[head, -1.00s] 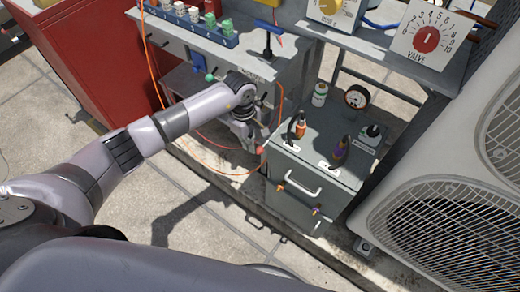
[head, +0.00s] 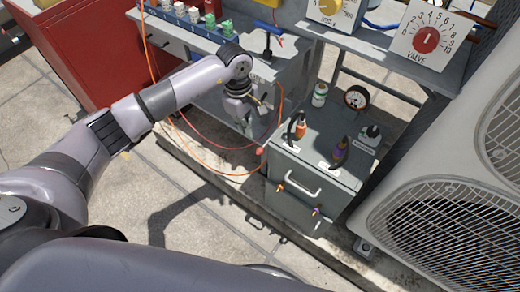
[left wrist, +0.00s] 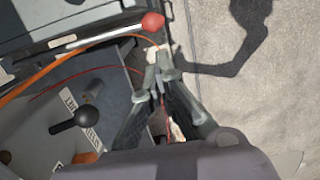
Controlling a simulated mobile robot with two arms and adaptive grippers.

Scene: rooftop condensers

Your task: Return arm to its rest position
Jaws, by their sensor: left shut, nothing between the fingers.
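My left arm (head: 130,115) reaches in from the left, bent at the wrist. My left gripper (head: 250,112) points down in front of the grey bench, left of and behind the grey box (head: 318,188). In the left wrist view the fingers (left wrist: 157,68) are together with nothing held between them. In that view they appear close to an orange hose and a thin red line; whether they touch cannot be told. My right gripper is not in view.
A red-tipped lever (head: 260,150) sticks out beside the box; its red knob also shows in the left wrist view (left wrist: 152,22). A red cabinet (head: 95,55) stands at left, a condenser unit (head: 470,170) at right. Orange hoses (head: 205,165) hang below the arm.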

